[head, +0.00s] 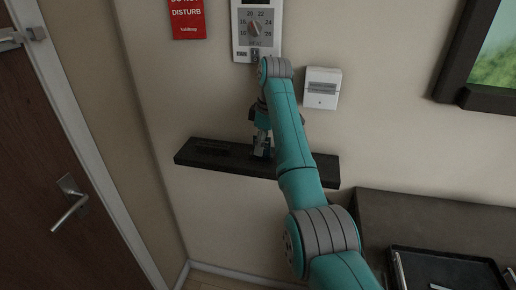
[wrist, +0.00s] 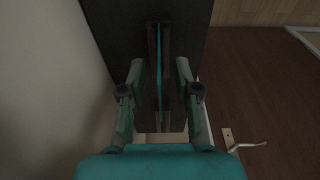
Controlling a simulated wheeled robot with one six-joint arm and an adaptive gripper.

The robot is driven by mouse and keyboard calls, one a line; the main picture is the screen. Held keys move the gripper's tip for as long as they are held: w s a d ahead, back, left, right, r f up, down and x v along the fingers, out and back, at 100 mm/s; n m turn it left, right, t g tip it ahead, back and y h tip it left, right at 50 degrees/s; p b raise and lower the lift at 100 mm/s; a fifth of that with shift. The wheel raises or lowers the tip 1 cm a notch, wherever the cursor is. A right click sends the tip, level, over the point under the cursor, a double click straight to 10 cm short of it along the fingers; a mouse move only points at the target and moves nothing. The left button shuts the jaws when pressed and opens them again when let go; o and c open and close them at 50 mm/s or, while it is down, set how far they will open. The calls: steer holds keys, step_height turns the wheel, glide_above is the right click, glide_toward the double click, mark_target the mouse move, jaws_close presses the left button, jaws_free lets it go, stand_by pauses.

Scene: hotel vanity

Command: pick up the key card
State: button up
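The key card appears to be the thin teal strip (wrist: 159,60) in the wrist view, seen edge-on and standing between two dark brown rails of a holder (wrist: 152,48). The holder sits on the dark wall shelf (head: 205,152). My gripper (wrist: 159,78) is open, with one finger to each side of the strip and a clear gap to both. In the head view my gripper (head: 262,142) is low over the middle of the shelf. My arm and gripper hide most of the holder and card there.
A white wall unit with a slot (head: 322,88) and a thermostat (head: 255,30) are on the wall above the shelf. A red door sign (head: 187,18) hangs left. A door with a handle (head: 72,203) stands at left. A dark tray (head: 450,270) lies lower right.

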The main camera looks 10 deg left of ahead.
jaws_close()
steer(key=shift+a+r, duration=0.1)
steer(key=shift+r, duration=0.05)
